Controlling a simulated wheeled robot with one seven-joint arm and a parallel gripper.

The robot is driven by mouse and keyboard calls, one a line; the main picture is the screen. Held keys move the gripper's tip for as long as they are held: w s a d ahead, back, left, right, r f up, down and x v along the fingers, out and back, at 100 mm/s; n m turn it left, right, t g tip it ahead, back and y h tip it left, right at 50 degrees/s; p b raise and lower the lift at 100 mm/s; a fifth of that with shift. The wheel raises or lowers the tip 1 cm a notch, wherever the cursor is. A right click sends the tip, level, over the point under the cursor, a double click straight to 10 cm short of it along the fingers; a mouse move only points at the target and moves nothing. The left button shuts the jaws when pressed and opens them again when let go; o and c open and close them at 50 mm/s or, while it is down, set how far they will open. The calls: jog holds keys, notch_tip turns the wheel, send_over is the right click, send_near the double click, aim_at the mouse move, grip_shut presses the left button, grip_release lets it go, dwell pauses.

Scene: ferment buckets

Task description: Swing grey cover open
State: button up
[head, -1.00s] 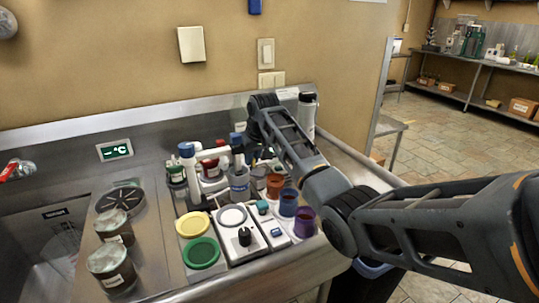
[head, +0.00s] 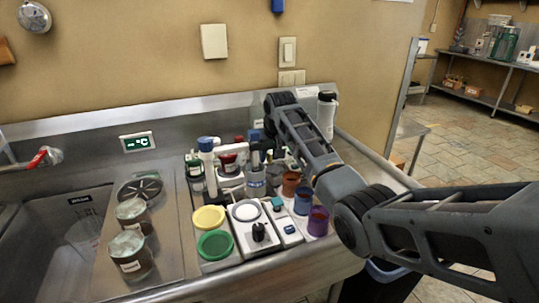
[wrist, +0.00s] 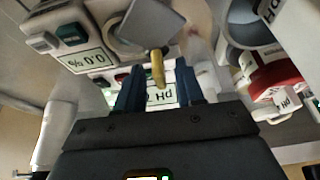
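A grey labelled bucket (head: 255,184) stands just left of the arm.
A white meter reading 0.0 % (wrist: 88,60) and a red-lidded container (wrist: 275,78) are close to my gripper. Yellow (head: 208,218) and green (head: 215,244) rings and a purple cup (head: 318,221) stand in front. Two jars (head: 130,254) and a sink are at left.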

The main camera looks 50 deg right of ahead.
aim_at(273, 168)
jog(key=shift+r, duration=0.1)
jog(key=b+v, duration=0.1)
jog(key=v, duration=0.6)
jog(key=shift+r, duration=0.25)
jog(key=shift+s, duration=0.1)
